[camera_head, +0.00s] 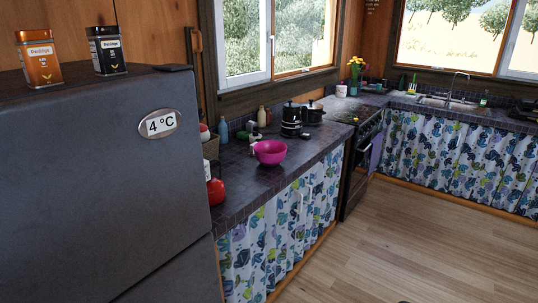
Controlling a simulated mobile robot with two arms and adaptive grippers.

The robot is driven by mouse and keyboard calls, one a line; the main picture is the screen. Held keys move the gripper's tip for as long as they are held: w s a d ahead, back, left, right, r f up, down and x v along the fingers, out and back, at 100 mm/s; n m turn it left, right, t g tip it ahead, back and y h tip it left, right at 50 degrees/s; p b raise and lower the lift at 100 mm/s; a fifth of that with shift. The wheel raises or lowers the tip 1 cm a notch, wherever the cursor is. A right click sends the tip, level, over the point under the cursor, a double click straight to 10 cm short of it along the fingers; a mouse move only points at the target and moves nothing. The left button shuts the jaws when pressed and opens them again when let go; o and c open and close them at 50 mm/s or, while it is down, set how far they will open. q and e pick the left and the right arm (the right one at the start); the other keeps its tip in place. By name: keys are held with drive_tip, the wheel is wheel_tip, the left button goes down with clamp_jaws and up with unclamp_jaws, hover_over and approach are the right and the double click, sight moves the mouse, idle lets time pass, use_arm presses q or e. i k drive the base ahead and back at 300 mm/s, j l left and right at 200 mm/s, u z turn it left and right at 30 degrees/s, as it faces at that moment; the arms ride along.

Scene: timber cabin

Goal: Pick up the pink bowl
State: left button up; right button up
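Neither of my grippers shows in the head view.
A grey fridge (90,190) with two tins on top fills the left side. A red kettle-like object (215,190), bottles and a black coffee pot (291,120) stand around the bowl. A stove (362,150) is farther right. The wooden floor (410,245) is mostly clear.

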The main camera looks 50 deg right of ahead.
sight(270, 155)
drive_tip(key=z, duration=1.55)
drive_tip(key=i+u, duration=0.3)
drive_tip(key=u, duration=0.15)
drive_tip(key=i+l+u, duration=0.2)
drive_tip(key=u, duration=0.2)
